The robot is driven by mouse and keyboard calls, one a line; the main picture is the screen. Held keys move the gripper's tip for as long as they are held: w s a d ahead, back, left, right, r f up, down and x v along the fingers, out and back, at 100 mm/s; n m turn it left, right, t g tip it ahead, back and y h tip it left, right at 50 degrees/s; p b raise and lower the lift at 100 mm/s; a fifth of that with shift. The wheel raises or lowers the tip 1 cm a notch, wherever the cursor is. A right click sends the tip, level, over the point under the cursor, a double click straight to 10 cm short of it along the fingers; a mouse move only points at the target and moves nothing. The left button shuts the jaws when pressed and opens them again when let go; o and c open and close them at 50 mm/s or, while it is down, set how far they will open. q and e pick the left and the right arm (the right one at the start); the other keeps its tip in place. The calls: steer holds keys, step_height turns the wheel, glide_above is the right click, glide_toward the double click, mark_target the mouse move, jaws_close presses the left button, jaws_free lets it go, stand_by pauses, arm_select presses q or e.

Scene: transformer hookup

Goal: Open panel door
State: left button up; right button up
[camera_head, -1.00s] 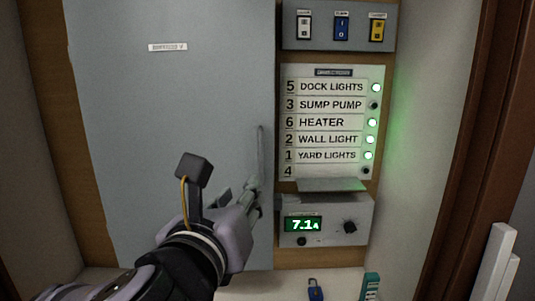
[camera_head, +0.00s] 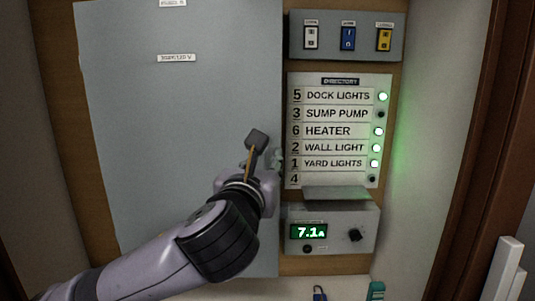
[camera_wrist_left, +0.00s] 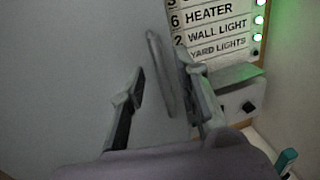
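The panel door (camera_head: 180,110) is a large flat grey sheet on the wooden back wall, and it looks shut. Its handle (camera_wrist_left: 161,72) is a slim upright grey bar near the door's right edge, seen in the left wrist view. My left gripper (camera_head: 276,160) is at the door's right edge in the head view, where it hides the handle. In the left wrist view my left gripper (camera_wrist_left: 163,80) is open, with one finger on each side of the handle. The right finger looks close to the bar; I cannot tell if it touches. My right gripper is out of view.
Right of the door are a switch box (camera_head: 346,36), a directory label board (camera_head: 338,130) with green lamps, and a meter box (camera_head: 333,231) reading about 7.1. A side wall (camera_head: 440,120) stands at the right. A blue item and a teal item (camera_head: 376,290) are at the bottom.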

mark_target(267, 158)
arm_select(q)
steer(key=shift+w+d, duration=0.2)
steer(key=shift+w, duration=0.7)
steer(key=shift+w+d, duration=0.15)
steer(key=shift+w, duration=0.7)
steer(key=shift+c, duration=0.5)
jaws_close()
